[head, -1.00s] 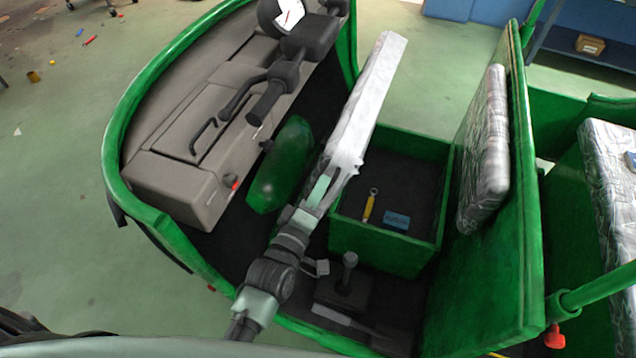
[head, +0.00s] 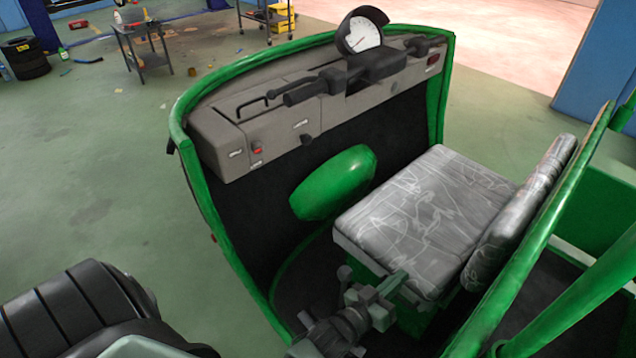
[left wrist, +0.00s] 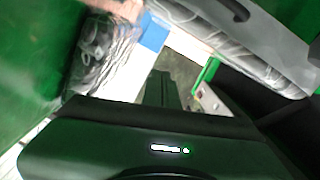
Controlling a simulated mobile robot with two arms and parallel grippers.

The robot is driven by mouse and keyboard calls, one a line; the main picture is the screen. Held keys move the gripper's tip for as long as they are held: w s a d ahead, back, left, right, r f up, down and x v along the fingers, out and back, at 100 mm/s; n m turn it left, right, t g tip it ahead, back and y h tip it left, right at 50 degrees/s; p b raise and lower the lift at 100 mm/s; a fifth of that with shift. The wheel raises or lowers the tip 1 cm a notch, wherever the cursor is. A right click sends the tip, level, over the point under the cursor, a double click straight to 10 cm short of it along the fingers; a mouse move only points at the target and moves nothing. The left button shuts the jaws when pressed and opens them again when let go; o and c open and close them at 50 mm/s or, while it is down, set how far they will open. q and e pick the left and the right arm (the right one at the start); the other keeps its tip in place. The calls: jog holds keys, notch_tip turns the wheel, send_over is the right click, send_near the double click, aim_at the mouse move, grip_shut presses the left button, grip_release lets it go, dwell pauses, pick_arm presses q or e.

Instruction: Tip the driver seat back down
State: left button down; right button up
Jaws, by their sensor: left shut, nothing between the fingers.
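The driver seat (head: 430,215) is a grey patterned cushion. In the head view it lies flat, covering the top of the green seat box. The seat's backrest (head: 522,200) stands tilted behind it, to the right. My left gripper (head: 398,280) is shut and empty at the seat's near edge, close beside the front of the box. I cannot tell whether it touches the cushion. In the left wrist view the shut fingers (left wrist: 162,88) point away from the camera. My right gripper is not in view.
The grey dashboard (head: 290,115) with handlebar and gauge stands ahead of the seat, above a green rounded cover (head: 333,183). A green frame post (head: 570,305) is at the right. A small trolley (head: 143,45) stands on the open floor at the back left.

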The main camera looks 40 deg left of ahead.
pick_arm(q)
notch_tip(320, 180, down, 7)
jog(key=d+b, duration=0.2)
jog(key=b, duration=0.1)
jog(key=shift+s+d+r+m+b, duration=0.2)
jog(key=shift+s+d+m+b, duration=0.1)
jog(key=shift+d+m, duration=0.1)
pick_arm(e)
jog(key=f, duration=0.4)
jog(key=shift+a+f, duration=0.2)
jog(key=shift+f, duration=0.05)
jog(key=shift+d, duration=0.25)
pick_arm(q)
jog(key=shift+r, duration=0.15)
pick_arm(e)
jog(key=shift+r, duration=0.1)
